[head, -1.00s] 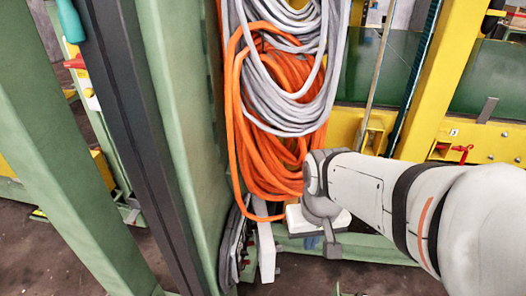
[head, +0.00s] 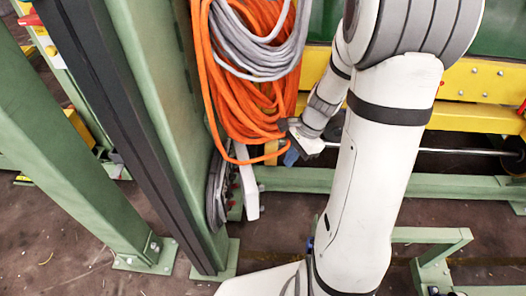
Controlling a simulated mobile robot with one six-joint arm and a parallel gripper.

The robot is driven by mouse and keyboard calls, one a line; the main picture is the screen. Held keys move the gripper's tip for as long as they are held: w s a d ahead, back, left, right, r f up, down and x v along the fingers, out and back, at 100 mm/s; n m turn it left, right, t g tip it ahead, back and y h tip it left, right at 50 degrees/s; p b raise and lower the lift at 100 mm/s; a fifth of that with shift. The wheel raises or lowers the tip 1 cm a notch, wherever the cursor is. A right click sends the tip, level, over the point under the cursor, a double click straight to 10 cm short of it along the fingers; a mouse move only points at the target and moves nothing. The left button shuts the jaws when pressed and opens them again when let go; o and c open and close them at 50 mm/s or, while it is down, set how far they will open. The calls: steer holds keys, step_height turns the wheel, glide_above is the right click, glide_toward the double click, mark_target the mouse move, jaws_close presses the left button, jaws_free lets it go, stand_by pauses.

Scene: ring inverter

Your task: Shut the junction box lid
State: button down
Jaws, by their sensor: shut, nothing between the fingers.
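The junction box (head: 217,190) is a grey box low on the side of the green column, seen nearly edge-on. Its lid (head: 249,192) looks to be the pale panel standing out to the right of the box, open, with a gap between them. Small red parts show in the gap. My gripper (head: 301,144) is above and to the right of the lid, apart from it, beside the lower end of the orange cable loops. It is small and dark in the view; it is shut and holds nothing. The inside of the box is mostly hidden.
Orange cable (head: 240,95) and grey cable (head: 262,45) hang in coils above the lid, close to my gripper. The green column (head: 165,120) borders the box at left. A green floor beam (head: 290,180) runs behind. My arm covers the right middle.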

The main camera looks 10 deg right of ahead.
step_height(320, 180, down, 13)
steer(key=w+a+m+b, duration=0.2)
steer(key=m+b, duration=0.2)
steer(key=b, duration=0.1)
steer(key=shift+a+r+y, duration=0.15)
steer(key=shift+a+r, duration=0.15)
steer(key=shift+a, duration=0.6)
steer(key=shift+a+r+y, duration=0.15)
steer(key=shift+a+r, duration=0.1)
steer(key=shift+a, duration=0.65)
steer(key=shift+d, duration=0.1)
